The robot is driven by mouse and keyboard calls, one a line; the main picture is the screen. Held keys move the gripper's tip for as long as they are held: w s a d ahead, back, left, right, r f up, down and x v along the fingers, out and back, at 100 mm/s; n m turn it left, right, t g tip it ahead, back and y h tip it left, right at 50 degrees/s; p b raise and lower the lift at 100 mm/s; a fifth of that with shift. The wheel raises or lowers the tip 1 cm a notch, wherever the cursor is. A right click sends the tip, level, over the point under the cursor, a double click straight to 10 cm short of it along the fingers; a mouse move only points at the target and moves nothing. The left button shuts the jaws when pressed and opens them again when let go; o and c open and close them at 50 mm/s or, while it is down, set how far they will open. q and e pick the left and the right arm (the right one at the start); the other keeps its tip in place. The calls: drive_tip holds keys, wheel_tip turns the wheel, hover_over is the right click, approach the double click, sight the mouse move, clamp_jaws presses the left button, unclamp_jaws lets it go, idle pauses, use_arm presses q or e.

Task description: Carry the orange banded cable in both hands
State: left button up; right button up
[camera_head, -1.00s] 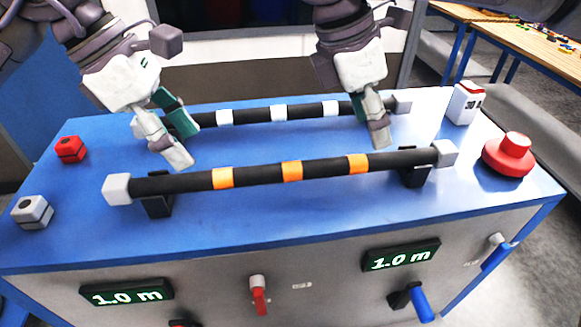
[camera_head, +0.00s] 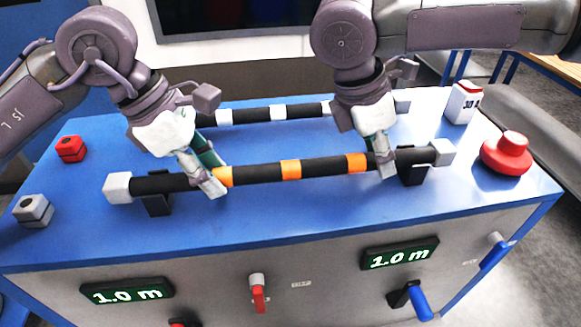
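The orange banded cable (camera_head: 255,173) is a thick black bar with orange bands and grey end blocks. It lies across black holders (camera_head: 157,205) on the blue bench top. My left gripper (camera_head: 212,178) is at the cable beside its left orange band, with one finger in front and a teal finger partly seen behind. My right gripper (camera_head: 381,160) is at the cable just right of the right orange band, one finger in front. Its other finger is hidden. I cannot tell whether either gripper is clamped on the cable.
A white banded cable (camera_head: 246,115) lies behind, partly hidden by my grippers. A red button (camera_head: 508,152) and a white box (camera_head: 464,102) stand at right. A red block (camera_head: 71,149) and a grey block (camera_head: 33,210) are at left. The blue bench top (camera_head: 290,215) is clear in front.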

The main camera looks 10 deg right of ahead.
use_arm(q)
clamp_jaws()
use_arm(e)
clamp_jaws()
use_arm(q)
drive_tip(key=shift+r, duration=0.1)
use_arm(e)
drive_tip(key=shift+r, duration=0.1)
